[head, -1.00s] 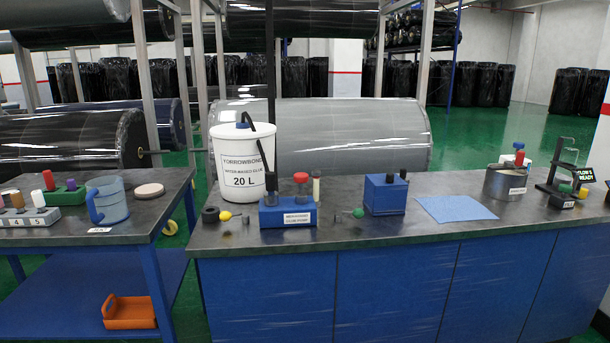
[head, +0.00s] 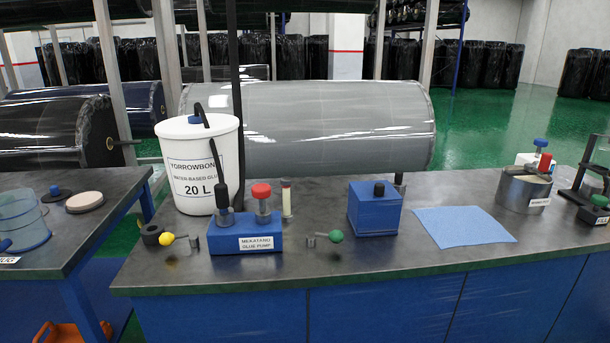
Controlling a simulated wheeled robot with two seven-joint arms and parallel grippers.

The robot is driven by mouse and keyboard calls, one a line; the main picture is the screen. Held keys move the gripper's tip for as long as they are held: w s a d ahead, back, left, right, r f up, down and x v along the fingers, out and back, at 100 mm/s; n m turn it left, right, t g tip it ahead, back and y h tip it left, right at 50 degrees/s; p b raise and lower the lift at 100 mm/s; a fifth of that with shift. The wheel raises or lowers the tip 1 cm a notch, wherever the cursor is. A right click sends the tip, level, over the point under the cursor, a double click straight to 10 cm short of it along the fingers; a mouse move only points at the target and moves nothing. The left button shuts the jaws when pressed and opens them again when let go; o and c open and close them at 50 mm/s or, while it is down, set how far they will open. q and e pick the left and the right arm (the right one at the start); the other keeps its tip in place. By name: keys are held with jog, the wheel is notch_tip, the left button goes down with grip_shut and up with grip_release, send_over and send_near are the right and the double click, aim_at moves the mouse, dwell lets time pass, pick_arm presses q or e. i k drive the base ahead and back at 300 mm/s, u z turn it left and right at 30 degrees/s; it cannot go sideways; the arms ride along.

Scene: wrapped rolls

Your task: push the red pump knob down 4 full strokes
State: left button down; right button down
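The red pump knob (head: 261,190) sits on top of a clear cylinder on the blue glue pump block (head: 245,238), which carries a white label. It stands raised above the block. A black-topped cylinder (head: 223,196) stands to its left on the same block. A slim clear tube with a pale top (head: 286,198) stands just behind and right of the knob. Neither of my grippers shows in the head view.
A white 20 L glue bucket (head: 202,165) with a black hose stands behind the pump. Yellow-knobbed (head: 167,239) and green-knobbed (head: 336,236) levers flank the pump. A blue box (head: 375,209), blue cloth (head: 464,227) and metal pot (head: 523,189) lie rightward. The front counter strip is clear.

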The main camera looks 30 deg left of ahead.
aim_at(261, 192)
jog(key=u, duration=0.3)
jog(key=i, duration=0.85)
jog(key=u, duration=0.45)
